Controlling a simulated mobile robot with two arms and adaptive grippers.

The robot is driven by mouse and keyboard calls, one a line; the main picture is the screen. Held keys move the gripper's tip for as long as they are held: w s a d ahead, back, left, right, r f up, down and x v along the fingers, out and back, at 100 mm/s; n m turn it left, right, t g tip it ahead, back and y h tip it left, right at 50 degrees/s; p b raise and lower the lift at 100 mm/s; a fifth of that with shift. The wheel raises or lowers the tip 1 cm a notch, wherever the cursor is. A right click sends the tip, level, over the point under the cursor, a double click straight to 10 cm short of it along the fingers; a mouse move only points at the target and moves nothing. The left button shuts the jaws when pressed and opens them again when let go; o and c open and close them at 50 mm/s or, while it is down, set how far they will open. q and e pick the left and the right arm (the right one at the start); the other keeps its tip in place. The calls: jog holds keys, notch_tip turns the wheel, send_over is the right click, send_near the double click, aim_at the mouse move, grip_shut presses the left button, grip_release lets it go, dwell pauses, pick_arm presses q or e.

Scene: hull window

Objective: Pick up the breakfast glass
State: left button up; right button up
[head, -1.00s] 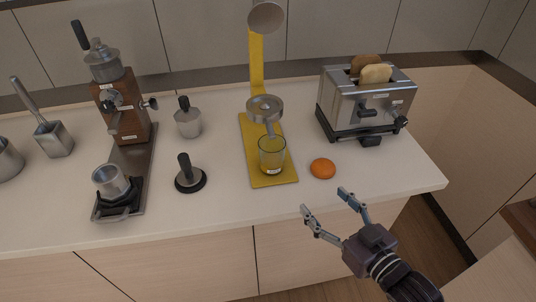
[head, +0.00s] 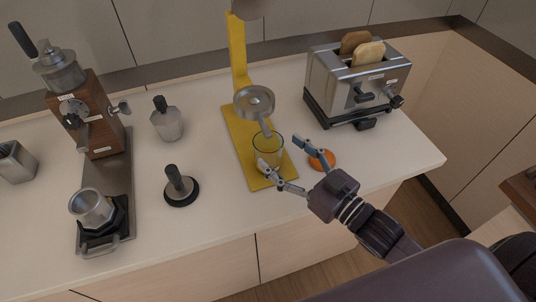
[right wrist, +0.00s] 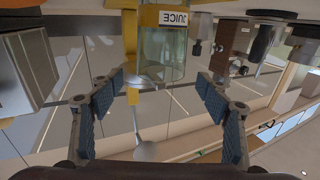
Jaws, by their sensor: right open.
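In the right wrist view the glass (right wrist: 162,50) appears upside down with a "JUICE" label, between and beyond the fingers. My right gripper (head: 281,154) is open and empty at the front right of the glass, one finger overlapping its lower edge in the head view. The right wrist view shows both fingers (right wrist: 160,95) apart, with a gap to the glass. My left gripper is not in view.
An orange (head: 322,160) lies just right of the glass, partly behind my right gripper. A toaster (head: 350,85) with bread stands at the back right. A tamper (head: 180,187), a small pot (head: 167,120) and a coffee machine (head: 100,120) stand to the left.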

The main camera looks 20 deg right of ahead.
aim_at(259, 134)
jog(key=p+x, duration=0.1)
jog(key=x, duration=0.3)
jog(key=shift+w+a+r, duration=0.1)
jog(key=shift+w+a, duration=0.05)
jog(key=shift+w, duration=0.05)
jog(key=shift+w+a+p, duration=0.2)
jog(key=shift+w+p, duration=0.1)
jog(key=shift+w, duration=0.1)
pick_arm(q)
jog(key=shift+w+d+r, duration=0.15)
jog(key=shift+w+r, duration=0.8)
pick_arm(e)
jog(key=shift+c, duration=0.5)
jog(key=c, duration=1.7)
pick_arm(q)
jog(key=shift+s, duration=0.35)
pick_arm(e)
grip_shut()
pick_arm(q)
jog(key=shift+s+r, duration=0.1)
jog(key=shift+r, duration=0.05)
pick_arm(e)
jog(key=shift+r, duration=0.1)
